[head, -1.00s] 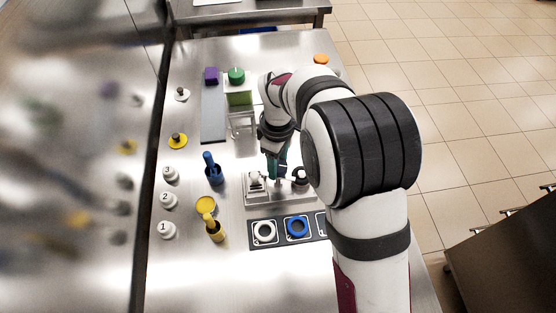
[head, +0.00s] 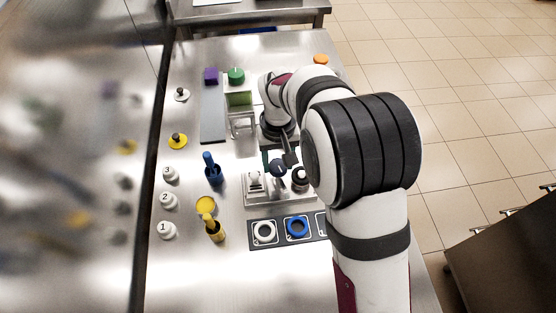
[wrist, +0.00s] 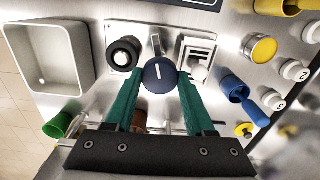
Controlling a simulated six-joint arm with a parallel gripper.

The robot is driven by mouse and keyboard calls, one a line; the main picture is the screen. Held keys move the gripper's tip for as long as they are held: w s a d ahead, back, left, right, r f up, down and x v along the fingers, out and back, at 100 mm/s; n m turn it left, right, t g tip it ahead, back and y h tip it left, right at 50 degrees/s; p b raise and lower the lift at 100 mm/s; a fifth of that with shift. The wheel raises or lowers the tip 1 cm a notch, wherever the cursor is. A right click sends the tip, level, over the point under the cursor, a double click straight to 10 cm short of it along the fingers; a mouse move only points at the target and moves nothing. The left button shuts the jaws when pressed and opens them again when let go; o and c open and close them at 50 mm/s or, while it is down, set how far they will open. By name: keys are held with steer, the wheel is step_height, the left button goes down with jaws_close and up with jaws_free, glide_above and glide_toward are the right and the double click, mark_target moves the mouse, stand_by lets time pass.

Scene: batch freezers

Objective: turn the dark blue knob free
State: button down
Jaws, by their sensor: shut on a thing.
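The dark blue knob (wrist: 159,73) is round with a white line on its face. In the wrist view it sits between the green fingertips of my gripper (wrist: 160,78), which is shut on it. In the head view the knob (head: 278,168) shows above the metal panel (head: 262,199), between a white switch block and a black knob. My gripper (head: 279,160) reaches it from behind, partly hidden by my arm. I cannot tell whether the knob is still seated on its shaft.
On the panel, a black knob (wrist: 125,53) and a white switch (wrist: 198,62) flank the dark blue knob closely. A grey tray (wrist: 48,57) lies beside the panel. White numbered knobs line the left edge.

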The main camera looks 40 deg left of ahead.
steer(key=shift+m, duration=1.5)
steer(key=shift+c, duration=1.3)
jaws_free()
steer(key=shift+r, duration=0.1)
step_height(320, 180, up, 16)
steer(key=shift+f, duration=0.2)
